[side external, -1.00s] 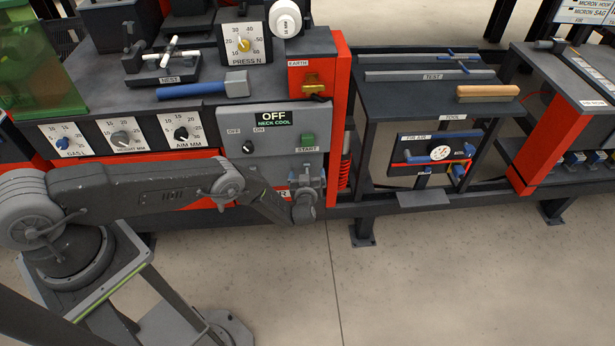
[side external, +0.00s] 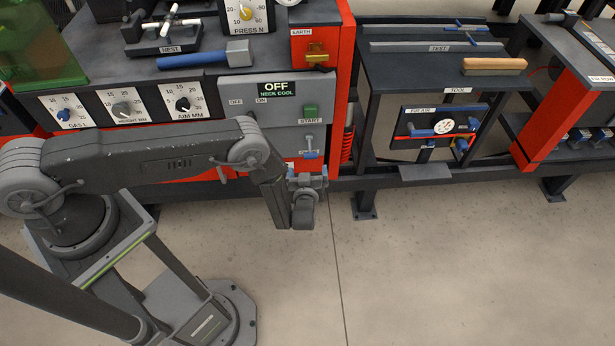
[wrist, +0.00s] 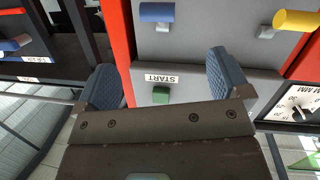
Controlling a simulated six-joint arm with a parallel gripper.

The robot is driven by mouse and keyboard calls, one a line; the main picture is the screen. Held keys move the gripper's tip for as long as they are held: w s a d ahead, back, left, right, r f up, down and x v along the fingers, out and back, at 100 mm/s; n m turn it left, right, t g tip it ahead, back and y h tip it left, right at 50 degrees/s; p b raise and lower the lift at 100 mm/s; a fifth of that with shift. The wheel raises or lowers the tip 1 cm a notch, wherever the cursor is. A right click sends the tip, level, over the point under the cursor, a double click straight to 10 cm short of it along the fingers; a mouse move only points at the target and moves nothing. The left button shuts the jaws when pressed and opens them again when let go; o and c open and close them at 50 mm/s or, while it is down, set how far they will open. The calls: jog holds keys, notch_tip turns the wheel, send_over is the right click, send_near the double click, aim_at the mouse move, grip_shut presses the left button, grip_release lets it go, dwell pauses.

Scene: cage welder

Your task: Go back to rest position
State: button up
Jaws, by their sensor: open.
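My gripper (side external: 308,182) is in front of the grey control panel, below the green START button (side external: 310,111), at the end of my bent arm. In the wrist view, its two blue-padded fingers (wrist: 165,78) stand wide apart with nothing between them. The START button also shows upside down beyond them in the wrist view (wrist: 161,94). My gripper looks clear of the panel.
The panel's sign (side external: 277,88) reads OFF, NECK COOL. A blue-handled lever (side external: 309,155) sits below START, close behind my gripper. A yellow handle (wrist: 297,20) shows in the wrist view. The concrete floor (side external: 430,270) at front right is open.

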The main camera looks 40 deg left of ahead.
jog(key=shift+v, duration=0.85)
